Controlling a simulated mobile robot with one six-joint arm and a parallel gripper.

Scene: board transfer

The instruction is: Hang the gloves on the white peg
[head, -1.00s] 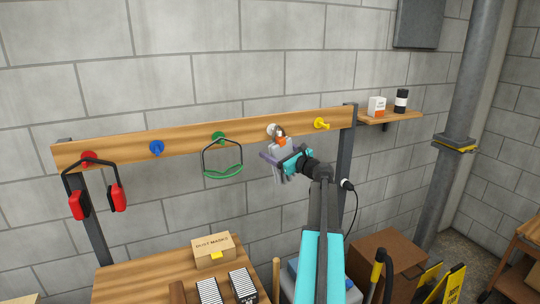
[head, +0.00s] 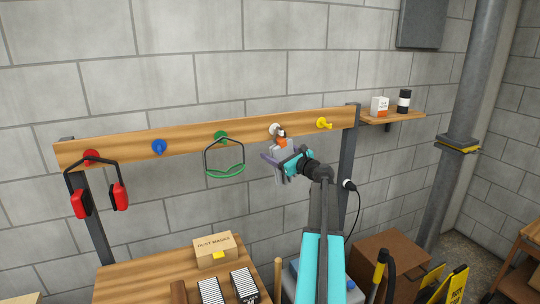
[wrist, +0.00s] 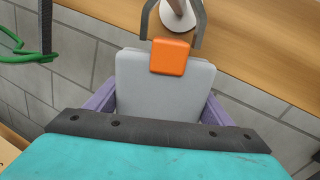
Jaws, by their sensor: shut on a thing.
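The grey gloves (head: 284,160) with an orange tab (wrist: 171,57) and a dark wire loop (wrist: 197,24) are held in my gripper (head: 278,160). The gripper's purple fingers are shut on both sides of them. The gloves hang upright just below the white peg (head: 275,130). In the wrist view the white peg (wrist: 178,14) shows at the top, within the outline of the loop. I cannot tell whether the loop is around the peg or in front of it.
The wooden board (head: 185,140) also has a yellow peg (head: 324,124), a bare blue peg (head: 159,147), green goggles (head: 224,171) on a green peg and red earmuffs (head: 119,195) on a red peg. A shelf (head: 395,117) with two containers is at right.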

